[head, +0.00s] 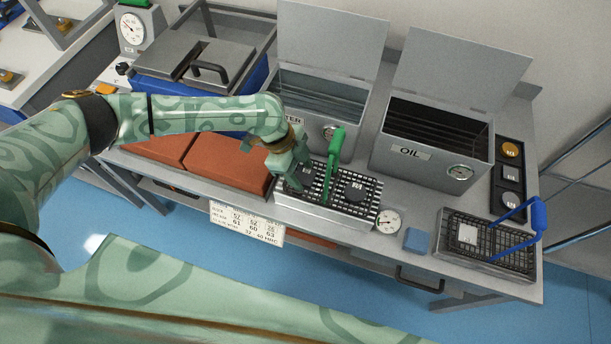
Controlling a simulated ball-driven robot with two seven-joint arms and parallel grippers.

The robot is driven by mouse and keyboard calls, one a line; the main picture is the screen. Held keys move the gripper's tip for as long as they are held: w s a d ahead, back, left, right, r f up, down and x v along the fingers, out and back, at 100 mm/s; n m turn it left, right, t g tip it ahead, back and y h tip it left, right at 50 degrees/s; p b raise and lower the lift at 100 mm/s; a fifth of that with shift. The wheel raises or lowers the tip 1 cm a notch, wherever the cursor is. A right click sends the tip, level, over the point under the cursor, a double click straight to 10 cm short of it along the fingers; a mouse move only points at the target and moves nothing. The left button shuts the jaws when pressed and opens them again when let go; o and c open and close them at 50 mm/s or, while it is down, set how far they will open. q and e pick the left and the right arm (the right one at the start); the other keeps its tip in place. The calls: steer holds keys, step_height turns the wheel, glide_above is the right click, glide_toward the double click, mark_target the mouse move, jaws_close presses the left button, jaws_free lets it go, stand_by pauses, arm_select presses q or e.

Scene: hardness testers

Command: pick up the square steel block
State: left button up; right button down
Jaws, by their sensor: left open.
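A second wire basket (340,210) with a green handle (334,160) stands at the bench's middle. My left gripper (296,180) is open, pointing down over the left part of the green-handled basket. Its fingers hide part of what lies there; contact cannot be told. My right gripper is out of view.
Behind are two open-lidded tanks, one marked OIL (410,153). Red-brown bricks (228,160) lie left of the basket. A dial gauge (389,221) and a blue cube (417,240) stand near the front edge. A dark tray (510,174) holds round pieces.

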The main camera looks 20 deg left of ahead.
arm_select(q)
steer(key=shift+r, duration=0.1)
steer(key=shift+c, duration=0.3)
steer(key=c, duration=0.8)
steer(key=shift+c, duration=0.2)
